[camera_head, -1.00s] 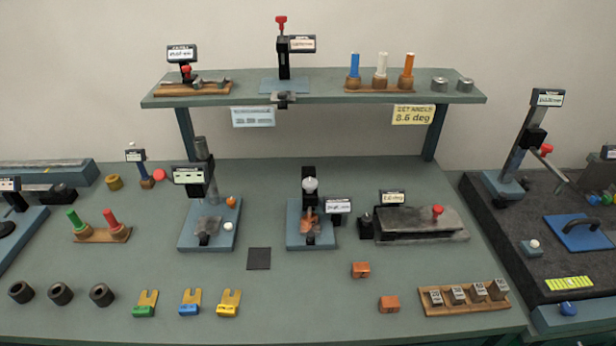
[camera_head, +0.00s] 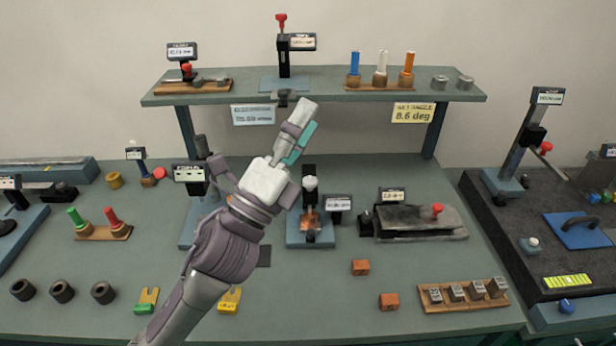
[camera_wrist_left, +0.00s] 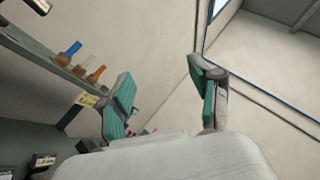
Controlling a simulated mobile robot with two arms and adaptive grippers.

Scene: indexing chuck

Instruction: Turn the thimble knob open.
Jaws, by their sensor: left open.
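I cannot tell for sure which part is the thimble knob. A likely device is the small gauge on a wooden base (camera_head: 192,87) at the shelf's left end, with a red knob (camera_head: 187,69) and a dark display. Another upright device on the shelf (camera_head: 284,60) has a red top knob and a grey part jutting over the front edge. My left gripper (camera_head: 304,128) is raised in front of the shelf's front edge, pointing up and right, apart from both. In the left wrist view (camera_wrist_left: 162,85) its teal-padded fingers are spread, with nothing between them.
The shelf (camera_head: 330,96) also holds blue, white and orange pegs and two metal cylinders. My left arm hides part of the left-centre bench, including a stand (camera_head: 190,175). A dial stand (camera_head: 310,205) and a grey plate device (camera_head: 420,222) stand on the bench.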

